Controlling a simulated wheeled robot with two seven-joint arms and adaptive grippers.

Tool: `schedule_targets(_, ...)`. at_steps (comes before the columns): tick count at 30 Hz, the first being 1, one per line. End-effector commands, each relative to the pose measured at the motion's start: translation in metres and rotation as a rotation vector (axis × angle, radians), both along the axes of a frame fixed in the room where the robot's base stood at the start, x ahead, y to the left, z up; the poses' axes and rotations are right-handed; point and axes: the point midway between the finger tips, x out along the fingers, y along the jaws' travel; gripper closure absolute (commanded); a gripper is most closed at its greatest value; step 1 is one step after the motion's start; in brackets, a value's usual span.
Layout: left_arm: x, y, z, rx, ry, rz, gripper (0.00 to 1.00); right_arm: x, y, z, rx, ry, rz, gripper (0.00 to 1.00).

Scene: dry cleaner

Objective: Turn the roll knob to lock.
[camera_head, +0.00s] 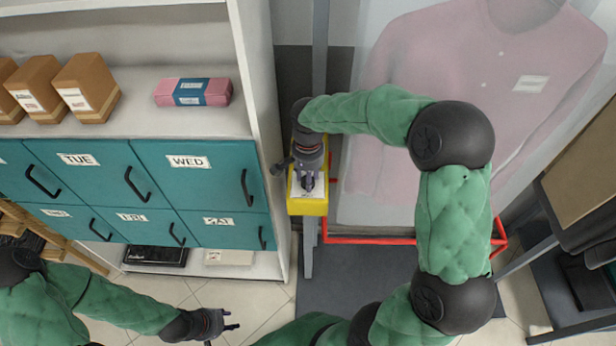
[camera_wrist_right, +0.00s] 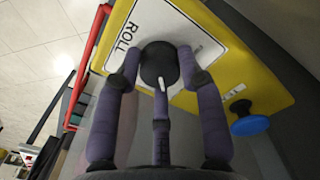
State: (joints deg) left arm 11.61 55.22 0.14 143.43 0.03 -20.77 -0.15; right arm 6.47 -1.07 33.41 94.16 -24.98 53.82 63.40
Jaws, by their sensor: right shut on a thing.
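The roll knob (camera_wrist_right: 158,62) is a round black knob with a white pointer on a yellow control box (camera_head: 309,207). In the right wrist view, a white plate beside it reads ROLL, and the pointer aims toward the bottom of the picture. My right gripper (camera_wrist_right: 159,72) is shut on the knob, with fingers on both sides of it. In the head view, my right gripper (camera_head: 308,182) hangs over the yellow box and hides the knob. My left gripper (camera_head: 234,320) is low in the head view, away from the box, with its fingers apart and empty.
A blue button (camera_wrist_right: 250,125) sits on the same yellow box. A red frame (camera_head: 370,240) runs below a covered pink shirt (camera_head: 440,90) on the right. A shelf with teal drawers (camera_head: 200,170) stands close on the left. Open floor (camera_head: 190,297) lies around my left gripper.

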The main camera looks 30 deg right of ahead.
Motion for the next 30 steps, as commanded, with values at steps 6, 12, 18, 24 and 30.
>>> schedule_targets(6,0.000,0.000,0.000,0.000,0.000,0.000,0.60,-0.001,0.001,-0.002,0.001,0.003,0.000,0.93)
schedule_targets(12,0.000,0.000,0.000,0.000,0.000,0.000,0.60,-0.001,0.000,-0.001,0.000,0.003,0.000,0.37)
schedule_targets(18,0.000,0.000,0.000,0.000,0.000,0.000,0.60,0.000,0.000,0.000,0.000,0.001,0.001,0.37)
schedule_targets(24,0.000,0.000,0.000,0.000,0.000,0.000,0.60,0.001,0.000,0.013,0.000,-0.002,0.000,0.37)
schedule_targets(30,0.000,0.000,0.000,0.000,0.000,0.000,0.60,0.001,0.000,0.050,0.000,-0.003,0.002,0.37)
